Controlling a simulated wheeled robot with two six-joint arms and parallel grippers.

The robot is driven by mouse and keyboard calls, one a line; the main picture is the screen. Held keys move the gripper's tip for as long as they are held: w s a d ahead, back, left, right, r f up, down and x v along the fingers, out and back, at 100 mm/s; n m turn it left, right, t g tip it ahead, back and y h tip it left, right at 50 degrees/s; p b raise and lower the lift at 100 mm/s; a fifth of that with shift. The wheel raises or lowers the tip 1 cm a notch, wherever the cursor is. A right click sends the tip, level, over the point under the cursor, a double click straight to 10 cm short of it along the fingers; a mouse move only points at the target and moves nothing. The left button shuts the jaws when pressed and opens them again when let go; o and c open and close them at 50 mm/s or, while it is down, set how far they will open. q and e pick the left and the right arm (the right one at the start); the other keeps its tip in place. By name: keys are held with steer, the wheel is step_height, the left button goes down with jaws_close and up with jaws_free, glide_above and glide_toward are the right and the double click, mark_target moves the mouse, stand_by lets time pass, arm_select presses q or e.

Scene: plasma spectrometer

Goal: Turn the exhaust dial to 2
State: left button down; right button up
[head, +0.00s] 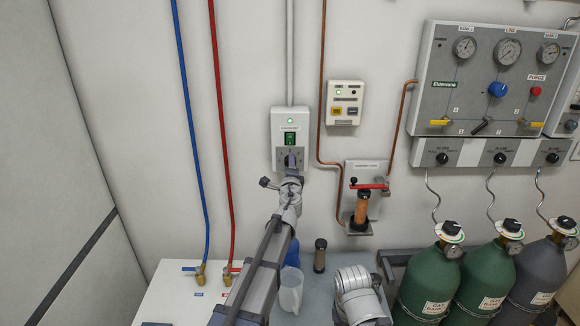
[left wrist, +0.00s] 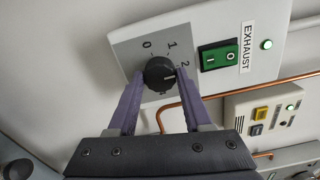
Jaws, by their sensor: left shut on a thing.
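The exhaust control box (head: 291,124) is a white box on the wall with a lit green lamp and a green switch. Its black exhaust dial (left wrist: 158,73) shows in the left wrist view, on a grey plate with the numbers 0, 1 and 2 visible and another partly hidden. A small pale mark on the dial seems to face near the 2, but I cannot read it surely. My left gripper (left wrist: 160,78) is shut on the dial, one purple finger on each side. In the head view my left gripper (head: 291,163) hides most of the dial.
A cream panel with buttons (head: 344,103) and a copper pipe (head: 321,75) are right of the box. A red-handled valve fixture (head: 366,185) is lower right. Gas cylinders (head: 430,280) stand far right. Blue and red pipes run left. A clear jug (head: 290,290) stands below.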

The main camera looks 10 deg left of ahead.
arm_select(q)
steer(key=shift+c, duration=1.6)
jaws_free()
steer(key=s+d, duration=0.1)
steer(key=s, duration=0.6)
steer(key=shift+s+d, duration=0.3)
steer(key=shift+s, duration=0.05)
steer(key=s+d+f+n+g, duration=0.2)
steer(key=s+f+n+g, duration=0.45)
steer(key=s+f, duration=0.4)
steer(key=s+d+f+n+g, duration=0.1)
steer(key=s+f+n+g, duration=0.6)
steer(key=s, duration=0.6)
steer(key=s+d+f+g+h, duration=0.1)
steer(key=s+d+f+g, duration=0.1)
steer(key=s, duration=0.4)
steer(key=s+d+f+g+h, duration=0.1)
steer(key=s+d+f+g, duration=0.1)
steer(key=s+d, duration=0.3)
steer(key=shift+s+f, duration=0.2)
steer(key=shift+s, duration=0.8)
